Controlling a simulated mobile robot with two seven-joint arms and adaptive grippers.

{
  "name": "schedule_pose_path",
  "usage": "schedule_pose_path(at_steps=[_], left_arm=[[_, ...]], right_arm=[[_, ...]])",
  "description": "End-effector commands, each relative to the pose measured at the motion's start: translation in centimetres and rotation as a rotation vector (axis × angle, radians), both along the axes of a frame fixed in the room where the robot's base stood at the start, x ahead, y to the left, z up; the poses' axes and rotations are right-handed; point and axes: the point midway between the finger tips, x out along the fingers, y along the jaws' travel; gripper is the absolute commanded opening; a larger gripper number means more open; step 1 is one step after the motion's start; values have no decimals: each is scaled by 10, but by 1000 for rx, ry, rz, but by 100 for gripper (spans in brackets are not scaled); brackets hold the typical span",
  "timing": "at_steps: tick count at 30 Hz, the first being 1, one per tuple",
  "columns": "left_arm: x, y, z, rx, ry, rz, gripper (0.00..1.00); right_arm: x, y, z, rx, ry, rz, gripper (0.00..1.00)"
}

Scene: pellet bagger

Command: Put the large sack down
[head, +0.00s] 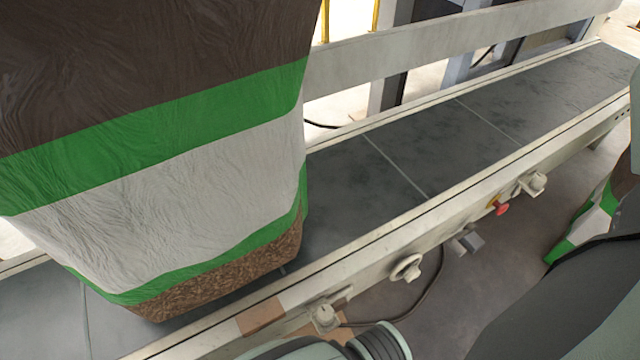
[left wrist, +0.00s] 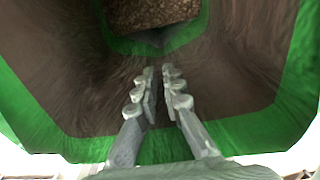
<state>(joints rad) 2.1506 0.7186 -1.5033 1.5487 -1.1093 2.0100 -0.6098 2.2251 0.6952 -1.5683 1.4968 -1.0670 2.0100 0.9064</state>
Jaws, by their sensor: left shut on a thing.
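The large sack (head: 190,190), brown with green and white bands and a clear lower part showing brown pellets, fills the left of the head view. It is upright over the near-left part of the conveyor belt (head: 345,205). I cannot tell whether its base touches the belt. In the left wrist view my left gripper (left wrist: 160,75) is shut on the sack (left wrist: 90,85), its fingers close together at a brown fold. The left gripper is outside the head view. My right gripper is in neither view.
The belt is clear to the right and far end. Its near rail (head: 440,205) carries knobs and a red button (head: 502,209). A pale guard rail (head: 430,40) runs behind. Another green and white sack (head: 592,222) is at the right, partly hidden by my arm.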

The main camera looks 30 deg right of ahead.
Motion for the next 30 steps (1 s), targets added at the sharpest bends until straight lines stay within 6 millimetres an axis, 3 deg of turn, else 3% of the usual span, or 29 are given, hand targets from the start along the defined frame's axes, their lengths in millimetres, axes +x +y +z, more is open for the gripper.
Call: schedule_pose_path(at_steps=[28, 29, 30], left_arm=[[0, 0, -52, -2, -3, 0, 0], [0, 0, -51, 0, 0, 0, 10], [0, 0, -49, 0, 0, 0, 15]], right_arm=[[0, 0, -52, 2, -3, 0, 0], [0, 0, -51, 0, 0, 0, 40], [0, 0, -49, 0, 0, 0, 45]])
